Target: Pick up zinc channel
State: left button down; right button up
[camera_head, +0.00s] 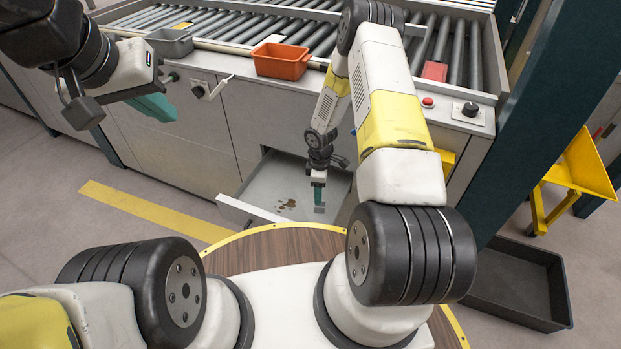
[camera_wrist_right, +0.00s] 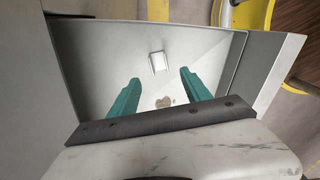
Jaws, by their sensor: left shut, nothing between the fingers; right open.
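The zinc channel (camera_wrist_right: 158,62) is a small pale grey piece lying on the floor of an open drawer (camera_wrist_right: 110,50) in the right wrist view. My right gripper (camera_wrist_right: 159,80) is open above the drawer, its two teal fingers apart and the channel showing beyond and between their tips. In the head view my right gripper (camera_head: 319,190) points down into the same drawer (camera_head: 265,185); a small grey piece shows just below its fingers. My left gripper (camera_head: 160,107) is shut and empty at the upper left, in front of the machine's cabinet.
A roller conveyor (camera_head: 235,25) tops the machine, with an orange bin (camera_head: 281,62) and a grey bin (camera_head: 170,42) on its front edge. Brown stains (camera_wrist_right: 165,101) mark the drawer floor. A dark tray (camera_head: 520,285) and a yellow stand (camera_head: 575,175) are at the right.

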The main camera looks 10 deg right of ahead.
jog(key=f, duration=0.8)
jog(key=shift+d+f, duration=0.1)
jog(key=shift+d, duration=0.15)
grip_shut()
